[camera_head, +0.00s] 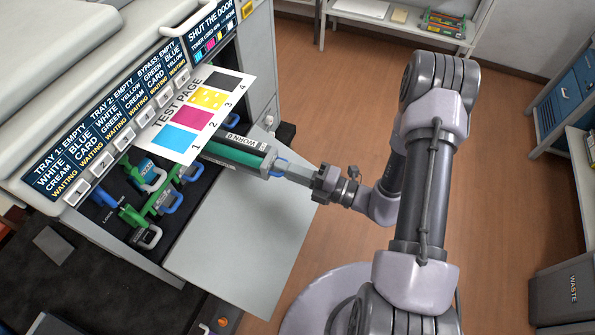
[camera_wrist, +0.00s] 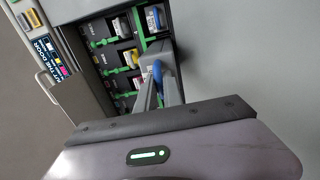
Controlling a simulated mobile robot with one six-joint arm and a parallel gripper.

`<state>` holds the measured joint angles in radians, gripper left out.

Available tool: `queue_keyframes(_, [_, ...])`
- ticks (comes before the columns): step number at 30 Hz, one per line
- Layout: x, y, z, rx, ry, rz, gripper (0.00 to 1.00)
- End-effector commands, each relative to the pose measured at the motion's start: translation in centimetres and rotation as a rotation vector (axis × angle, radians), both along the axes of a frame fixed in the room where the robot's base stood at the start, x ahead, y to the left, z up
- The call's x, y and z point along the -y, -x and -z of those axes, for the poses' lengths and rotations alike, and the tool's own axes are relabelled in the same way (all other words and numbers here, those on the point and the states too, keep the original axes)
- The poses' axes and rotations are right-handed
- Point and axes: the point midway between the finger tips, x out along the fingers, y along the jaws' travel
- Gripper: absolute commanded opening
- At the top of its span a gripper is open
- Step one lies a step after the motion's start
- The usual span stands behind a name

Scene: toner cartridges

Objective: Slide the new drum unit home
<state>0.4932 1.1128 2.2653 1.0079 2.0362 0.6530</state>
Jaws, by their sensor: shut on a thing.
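A dark green drum unit (camera_head: 228,150) with a pale label that seems to read "WORN" lies lengthwise at the printer's (camera_head: 100,215) open front. Its inner end is hidden under the test page, so I cannot tell how far in it sits. My gripper (camera_head: 262,167) is shut on the blue handle at its near end. In the wrist view my gripper (camera_wrist: 160,85) also closes around the blue handle (camera_wrist: 157,70), in front of the cartridge bays.
The test page (camera_head: 195,112) overhangs the opening. Cartridges with green levers and blue handles (camera_head: 150,200) fill bays to the left. The lowered door (camera_head: 235,235) is bare. Other units (camera_head: 443,25) lie on a back shelf. A waste bin (camera_head: 562,295) stands right.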

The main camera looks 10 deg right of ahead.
Motion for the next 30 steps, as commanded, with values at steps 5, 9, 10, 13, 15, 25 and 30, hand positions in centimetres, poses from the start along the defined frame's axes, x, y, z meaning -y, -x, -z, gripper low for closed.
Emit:
queue_keyframes(5, [-2.0,-1.3,-0.1,0.0,-0.001,-0.003,0.0])
queue_keyframes(9, [-3.5,-2.4,-0.1,-0.001,0.0,-0.003,0.0])
queue_keyframes(10, [-3.8,-2.7,-0.1,0.0,-0.001,-0.003,0.0])
queue_keyframes(13, [-4.9,-3.4,-0.1,0.0,-0.001,-0.002,0.0])
queue_keyframes(15, [-5.6,-4.0,-0.1,0.001,-0.001,-0.003,0.0])
queue_keyframes(25, [-9.2,-6.5,-0.1,0.001,-0.002,-0.002,0.0])
queue_keyframes(30, [-10.9,-7.8,-0.1,0.001,0.0,-0.002,0.0])
